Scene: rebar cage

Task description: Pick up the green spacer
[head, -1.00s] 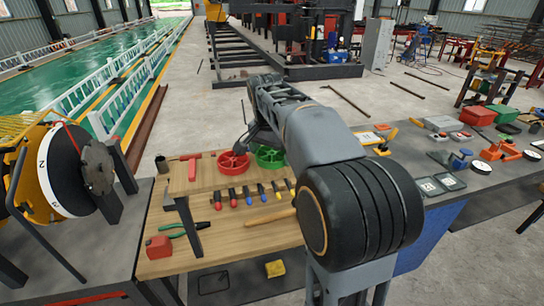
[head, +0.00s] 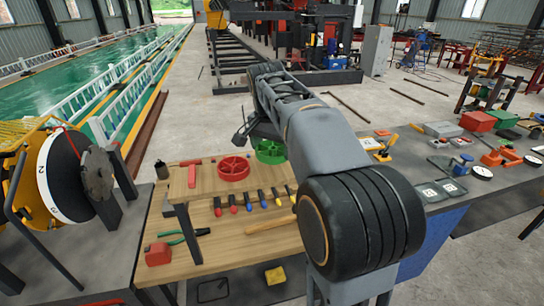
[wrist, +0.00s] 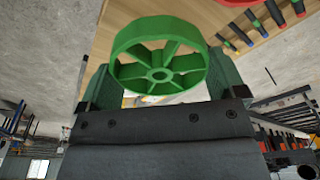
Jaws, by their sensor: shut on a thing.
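The green spacer (wrist: 160,55) is a spoked green ring. In the wrist view it sits between the two fingers of my gripper (wrist: 158,82), which is shut on it at its rim. In the head view the green spacer (head: 270,152) appears raised above the far edge of the wooden board, partly hidden by my arm. My gripper is mostly hidden behind my arm in that view.
A red spoked ring (head: 233,168) lies on the wooden board (head: 225,250), left of the green spacer. Several coloured-tip tools lie in a row before it. Green-handled pliers (head: 182,236) and a red block (head: 158,254) are at front left. A cluttered grey bench extends right.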

